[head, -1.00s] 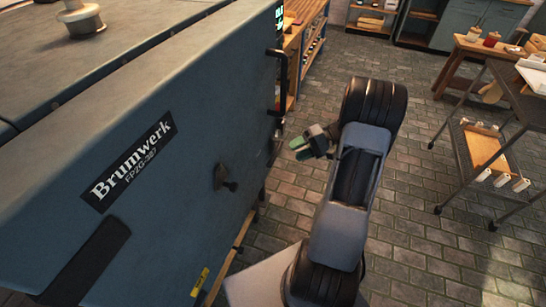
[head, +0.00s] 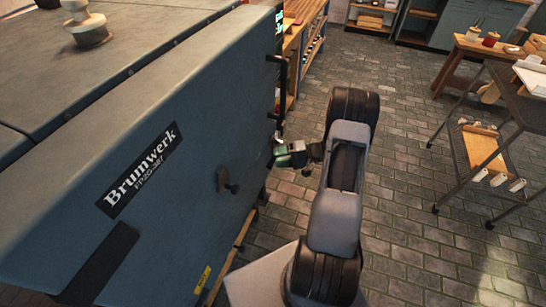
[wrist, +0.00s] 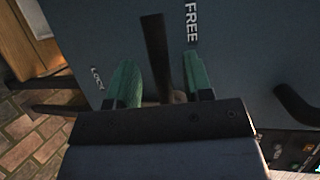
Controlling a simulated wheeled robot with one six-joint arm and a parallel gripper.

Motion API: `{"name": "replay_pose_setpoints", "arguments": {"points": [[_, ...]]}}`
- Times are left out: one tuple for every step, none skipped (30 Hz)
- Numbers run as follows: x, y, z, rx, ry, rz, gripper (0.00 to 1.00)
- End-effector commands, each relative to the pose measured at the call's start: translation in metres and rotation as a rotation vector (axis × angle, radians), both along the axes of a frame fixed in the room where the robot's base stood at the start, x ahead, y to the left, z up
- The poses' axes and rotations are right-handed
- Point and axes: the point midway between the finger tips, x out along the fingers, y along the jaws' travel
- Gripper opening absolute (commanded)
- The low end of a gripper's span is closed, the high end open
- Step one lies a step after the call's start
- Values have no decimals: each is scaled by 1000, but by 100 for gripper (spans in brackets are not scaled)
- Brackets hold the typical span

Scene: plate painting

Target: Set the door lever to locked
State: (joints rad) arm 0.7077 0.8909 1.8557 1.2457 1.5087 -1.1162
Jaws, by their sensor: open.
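The door lever (wrist: 155,50) is a dark bar on the blue-grey machine face. In the wrist view it runs upward from its pivot, leaning slightly left, with its free end nearer the FREE label (wrist: 191,22) than the LOCK label (wrist: 97,78). My gripper (head: 278,153) is open beside the machine's front in the head view. In the wrist view its green fingers (wrist: 161,60) stand on either side of the lever's lower part, with visible gaps. I cannot tell whether either finger touches it. In the head view the lever is too small to make out clearly.
The machine (head: 160,160) bears a Brumwerk label and a dark knob (head: 228,182). A dark bar handle (wrist: 297,108) lies right of the lever in the wrist view. A wooden bench (head: 305,25) stands behind, a trolley (head: 470,150) at right. The brick floor between is clear.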

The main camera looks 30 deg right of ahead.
Motion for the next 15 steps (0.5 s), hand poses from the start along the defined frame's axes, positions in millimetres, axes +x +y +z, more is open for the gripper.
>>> {"name": "replay_pose_setpoints", "arguments": {"points": [[3, 6, 0, 0, 2, 3, 46], [4, 9, -1, 1, 1, 3, 46], [6, 13, -2, 1, 1, 2, 46], [7, 15, -2, 2, 1, 2, 46], [7, 17, -3, 1, 1, 2, 46], [8, 19, -3, 1, 1, 2, 46], [9, 20, -4, 1, 1, 2, 46], [9, 21, -4, 1, 1, 2, 46], [10, 22, -4, 1, 1, 1, 46], [10, 23, -5, 1, 1, 1, 46], [11, 24, -5, 1, 1, 1, 46], [11, 24, -5, 0, 1, 0, 46], [11, 24, -5, 0, 1, 0, 46], [11, 24, -5, 0, 1, 0, 46], [11, 24, -5, 0, 1, 0, 46]]}}
